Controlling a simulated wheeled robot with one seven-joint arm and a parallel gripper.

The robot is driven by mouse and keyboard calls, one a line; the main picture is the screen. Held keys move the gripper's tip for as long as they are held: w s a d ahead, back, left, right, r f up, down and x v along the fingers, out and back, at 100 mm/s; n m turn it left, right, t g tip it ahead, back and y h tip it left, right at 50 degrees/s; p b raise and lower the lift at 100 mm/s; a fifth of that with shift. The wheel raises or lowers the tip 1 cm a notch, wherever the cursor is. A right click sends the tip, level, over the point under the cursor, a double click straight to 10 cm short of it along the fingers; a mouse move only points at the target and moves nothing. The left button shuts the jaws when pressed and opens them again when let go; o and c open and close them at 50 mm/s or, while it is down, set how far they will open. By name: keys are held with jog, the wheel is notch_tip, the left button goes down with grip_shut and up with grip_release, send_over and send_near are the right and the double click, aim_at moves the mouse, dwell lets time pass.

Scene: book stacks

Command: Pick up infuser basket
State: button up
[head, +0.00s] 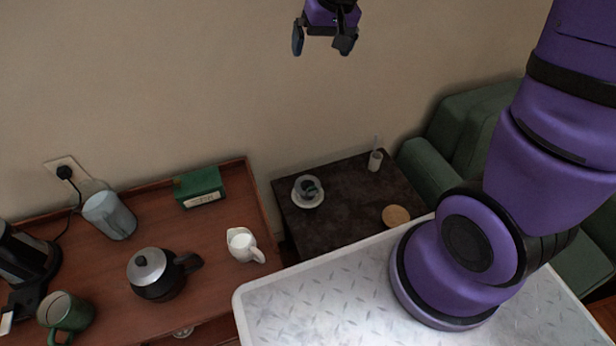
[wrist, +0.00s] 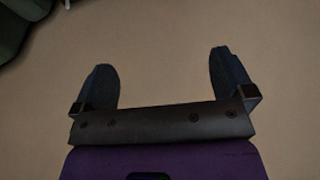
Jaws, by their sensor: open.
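My gripper (head: 322,44) is open and empty, high in front of the wall at the top of the head view. In the wrist view its two fingers (wrist: 161,75) stand wide apart with only bare wall between them. I cannot clearly pick out the infuser basket. A small dark item (head: 309,186) sits at a white cup and saucer (head: 307,201) on the low dark table (head: 336,222); its shape is too small to tell. A pale cylinder (head: 375,161) with a thin upright stick stands at that table's back right. My gripper is far above both.
A wooden sideboard (head: 222,276) at left holds a kettle (head: 157,275), a white jug (head: 242,244), a green box (head: 199,187), a glass pitcher (head: 109,215) and a green mug (head: 66,312). A round coaster (head: 396,216) lies on the dark table. A green armchair (head: 435,160) stands right.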

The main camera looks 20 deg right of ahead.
send_over(307, 184)
jog(key=w, duration=0.1)
notch_tip(307, 184, down, 10)
notch_tip(307, 184, down, 11)
jog(key=w+m+g, duration=0.1)
jog(key=w, duration=0.1)
jog(key=shift+m+g+h, duration=0.5)
jog(key=shift+g+h, duration=0.3)
jog(key=shift+g, duration=0.1)
jog(key=s+f, duration=0.1)
jog(key=f, duration=1.6)
jog(key=s+f, duration=0.1)
jog(key=f, duration=0.8)
jog(key=shift+s+d+f, duration=0.15)
jog(key=shift+s+f, duration=0.1)
jog(key=shift+s, duration=0.05)
jog(key=shift+s+f, duration=0.15)
jog(key=shift+f, duration=1.4)
jog(key=shift+s+f, duration=0.1)
jog(key=shift+f, duration=1.45)
jog(key=c, duration=0.6)
